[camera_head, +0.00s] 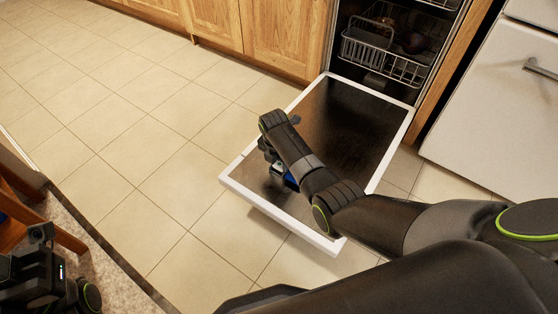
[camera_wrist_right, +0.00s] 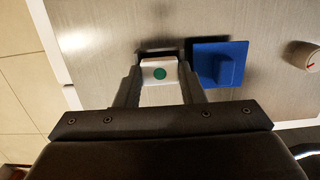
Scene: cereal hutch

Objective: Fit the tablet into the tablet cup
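The tablet (camera_wrist_right: 153,91) is a white block with a green dot in the right wrist view. It sits between the two fingers of my right gripper (camera_wrist_right: 161,66), which looks shut on it. Just beyond the tablet is a dark recess, the tablet cup (camera_wrist_right: 156,52), in the metal inner face of the door; the tablet hides part of it. I cannot tell whether the tablet touches the cup. A blue lid (camera_wrist_right: 219,64) stands beside the cup on the right. My left gripper (camera_head: 38,238) is at the bottom left of the head view, its fingers unclear.
The dishwasher door (camera_head: 359,118) is folded down under my right arm. A round dial (camera_wrist_right: 304,57) is right of the blue lid. A wire rack (camera_head: 384,58) is inside the dishwasher. Wooden furniture (camera_head: 62,232) stands near my left arm. The tiled floor is clear at left.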

